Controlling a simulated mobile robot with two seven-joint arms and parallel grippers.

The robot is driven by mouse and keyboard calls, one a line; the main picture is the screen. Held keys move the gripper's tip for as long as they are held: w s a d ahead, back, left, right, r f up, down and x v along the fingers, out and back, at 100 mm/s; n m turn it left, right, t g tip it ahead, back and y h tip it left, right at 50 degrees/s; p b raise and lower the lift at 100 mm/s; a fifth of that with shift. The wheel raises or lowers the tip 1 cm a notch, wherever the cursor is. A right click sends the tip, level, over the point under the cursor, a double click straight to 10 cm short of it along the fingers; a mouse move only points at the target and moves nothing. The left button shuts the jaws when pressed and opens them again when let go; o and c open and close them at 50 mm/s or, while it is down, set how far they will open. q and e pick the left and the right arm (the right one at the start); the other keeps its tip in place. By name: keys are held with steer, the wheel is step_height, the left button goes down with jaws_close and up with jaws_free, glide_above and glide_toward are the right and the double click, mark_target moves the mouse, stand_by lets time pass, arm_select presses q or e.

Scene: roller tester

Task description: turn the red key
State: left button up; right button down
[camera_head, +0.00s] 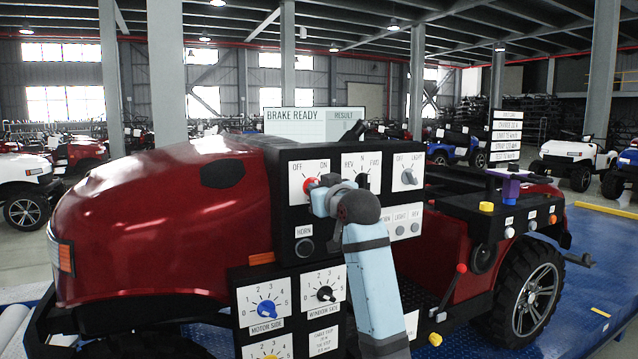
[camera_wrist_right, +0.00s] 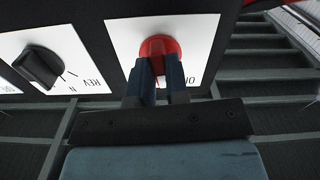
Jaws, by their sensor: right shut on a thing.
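The red key (camera_head: 311,184) sits on a white plate marked OFF and ON, at the upper left of the black control panel. In the right wrist view the red key (camera_wrist_right: 158,47) shows as a round red knob on its white plate. My right gripper (camera_wrist_right: 158,75) has its two blue fingers closed on the key's front. In the head view my right gripper (camera_head: 325,192) reaches the key from the lower right and partly covers its plate. The key's exact angle is hidden by the fingers. My left gripper is in neither view.
Next to the key is the REV/N/FWD knob (camera_wrist_right: 40,67), close to my right gripper. The light switch (camera_head: 409,177) is further right. The HORN button (camera_head: 305,247) and numbered dials (camera_head: 266,308) are below. A red lever (camera_head: 461,268) stands at the lower right.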

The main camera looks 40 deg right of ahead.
steer(key=shift+n+p, duration=1.8)
steer(key=shift+n, duration=1)
steer(key=c, duration=1.1)
jaws_free()
steer(key=b+v, duration=0.2)
steer(key=v, duration=1.2)
steer(key=shift+d, duration=0.1)
